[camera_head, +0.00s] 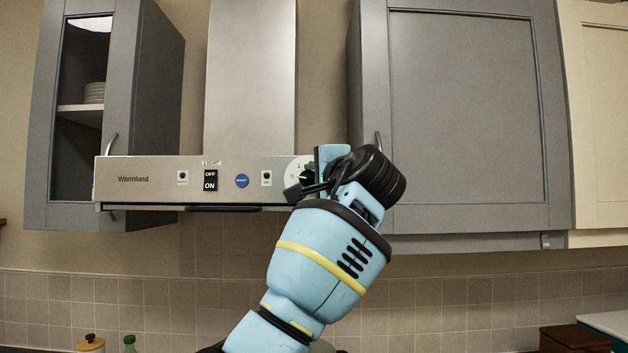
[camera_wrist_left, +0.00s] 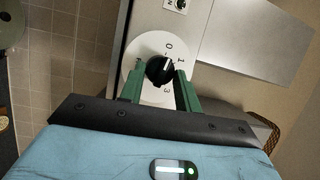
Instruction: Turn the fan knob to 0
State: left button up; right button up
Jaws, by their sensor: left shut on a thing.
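The fan knob (camera_wrist_left: 158,71) is black and sits on a round white dial (camera_wrist_left: 133,69) on the range hood's front panel. In the left wrist view the dial's 0 is at the top, 1 at upper right and 3 at lower right. A light mark on the knob seems to point between 0 and 1, but this is too small to be sure. My left gripper (camera_wrist_left: 163,79) has green fingers on both sides of the knob and is shut on it. In the head view my left gripper (camera_head: 308,180) hides most of the knob and dial. My right gripper is not in view.
The hood panel (camera_head: 150,180) also carries a black OFF/ON light switch (camera_head: 210,180) and a blue button (camera_head: 242,181). A grey cabinet (camera_head: 465,110) hangs close on the right. The tiled wall below is clear.

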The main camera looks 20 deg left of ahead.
pick_arm(q)
jog(key=o, duration=1)
jog(key=shift+c, duration=0.2)
jog(key=shift+s, duration=0.1)
jog(key=v, duration=0.7)
jog(key=shift+s+d, duration=0.2)
jog(key=shift+s, duration=0.1)
